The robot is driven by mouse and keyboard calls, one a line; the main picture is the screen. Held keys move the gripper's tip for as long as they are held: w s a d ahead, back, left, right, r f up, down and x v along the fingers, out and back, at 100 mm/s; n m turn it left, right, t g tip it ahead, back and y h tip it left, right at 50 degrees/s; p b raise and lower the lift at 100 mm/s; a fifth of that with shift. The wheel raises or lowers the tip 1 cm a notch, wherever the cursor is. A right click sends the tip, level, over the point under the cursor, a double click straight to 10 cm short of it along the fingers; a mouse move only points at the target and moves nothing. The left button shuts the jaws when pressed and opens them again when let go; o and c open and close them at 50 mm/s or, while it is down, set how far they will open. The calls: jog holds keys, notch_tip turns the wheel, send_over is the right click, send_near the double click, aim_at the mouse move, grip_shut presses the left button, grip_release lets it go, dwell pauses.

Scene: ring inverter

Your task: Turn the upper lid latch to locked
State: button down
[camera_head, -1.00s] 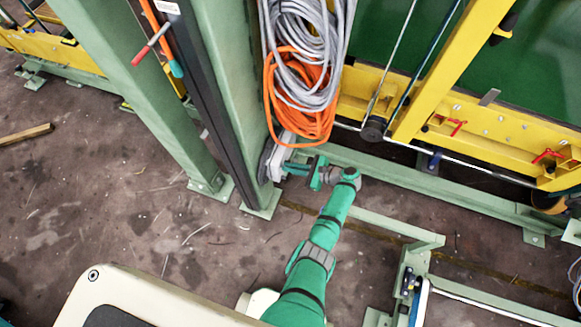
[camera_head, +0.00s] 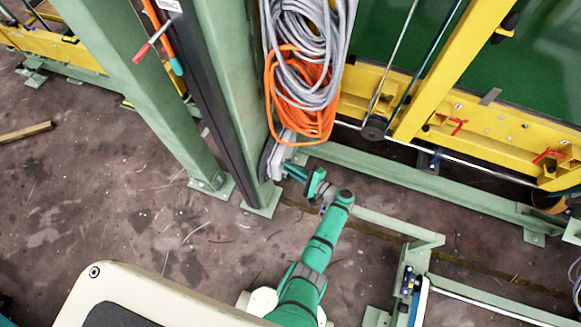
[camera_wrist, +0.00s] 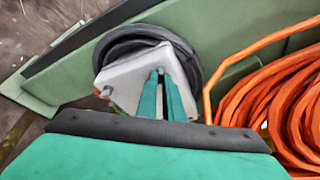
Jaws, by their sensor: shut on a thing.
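A light grey box (camera_wrist: 125,80) is fixed beside the green post, with a black coil or rim (camera_wrist: 185,52) around its far side. My gripper (camera_wrist: 160,74) reaches onto the box's face in the wrist view. Its two green fingers lie close together, shut on a small part at the box's upper edge, which I take to be the upper lid latch. The fingertips cover most of that part, so its angle cannot be read. A small red knob (camera_wrist: 106,90) sits at the box's left corner. In the head view, my gripper (camera_head: 287,168) meets the box (camera_head: 277,150) below the hanging cables.
An orange cable coil (camera_wrist: 285,110) hangs close to the right of my gripper. Grey cable loops (camera_head: 300,45) hang above it in the head view. Green posts (camera_head: 235,90) stand left of the box. A low green rail (camera_head: 420,182) runs to the right.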

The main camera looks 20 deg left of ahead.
jog(key=n, duration=0.1)
jog(key=n+t+y, duration=0.1)
jog(key=n, duration=0.1)
jog(key=n+t, duration=0.1)
jog(key=n, duration=0.1)
jog(key=shift+f+y, duration=0.3)
jog(key=shift+y, duration=0.1)
jog(key=shift+s+n, duration=0.1)
jog(key=shift+n, duration=0.2)
jog(key=c, duration=1.9)
grip_release()
jog(key=shift+r, duration=0.15)
